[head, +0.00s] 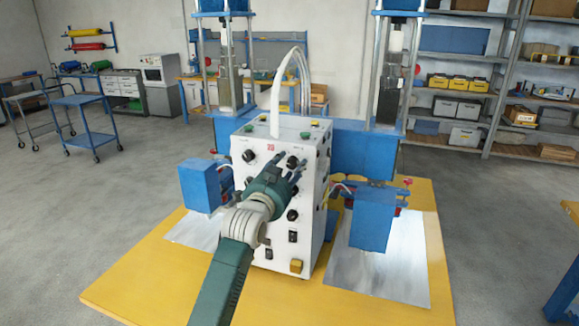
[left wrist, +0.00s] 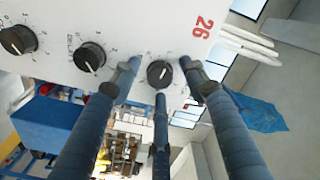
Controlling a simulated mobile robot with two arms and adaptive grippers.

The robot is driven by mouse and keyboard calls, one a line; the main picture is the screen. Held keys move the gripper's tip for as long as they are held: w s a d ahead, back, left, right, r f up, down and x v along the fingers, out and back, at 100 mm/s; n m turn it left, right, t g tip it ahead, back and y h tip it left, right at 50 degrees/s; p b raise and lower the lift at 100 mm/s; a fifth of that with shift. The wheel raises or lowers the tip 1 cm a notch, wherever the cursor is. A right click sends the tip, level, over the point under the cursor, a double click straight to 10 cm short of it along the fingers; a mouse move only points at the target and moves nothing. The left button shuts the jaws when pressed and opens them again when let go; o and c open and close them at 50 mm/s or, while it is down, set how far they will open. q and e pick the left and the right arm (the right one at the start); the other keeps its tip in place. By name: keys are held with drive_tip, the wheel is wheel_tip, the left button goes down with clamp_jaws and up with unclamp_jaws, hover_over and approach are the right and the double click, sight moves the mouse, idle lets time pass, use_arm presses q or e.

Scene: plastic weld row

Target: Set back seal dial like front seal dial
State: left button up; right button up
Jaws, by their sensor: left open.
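A white control box (head: 255,215) with black dials stands on the yellow table. My left gripper (head: 296,172) is at the upper right of its front face, its three fingers spread. In the left wrist view, one black dial (left wrist: 160,73) lies between the open fingertips, its white pointer line upward and slightly right in that picture. Two more dials, a middle one (left wrist: 90,57) and one at the left edge (left wrist: 18,40), lie outside the fingers. The lettering is too small to tell which is the front or back seal dial. My right gripper is not in view.
Blue blocks stand left (head: 201,186) and right (head: 371,218) of the box, by metal plates. White cables (head: 287,75) rise from the box top. A yellow button (head: 296,266) sits low on the front. The yellow table (head: 150,283) is clear at front left.

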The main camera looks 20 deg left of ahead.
use_arm(q)
drive_tip(key=shift+c, duration=0.2)
clamp_jaws()
drive_tip(key=m+p, duration=0.2)
drive_tip(key=m, duration=0.3)
drive_tip(key=shift+r+m, duration=0.1)
drive_tip(key=shift+m, duration=0.3)
drive_tip(key=shift+m+p, duration=1.2)
drive_tip(key=shift+m, duration=1.1)
drive_tip(key=shift+o, duration=0.2)
unclamp_jaws()
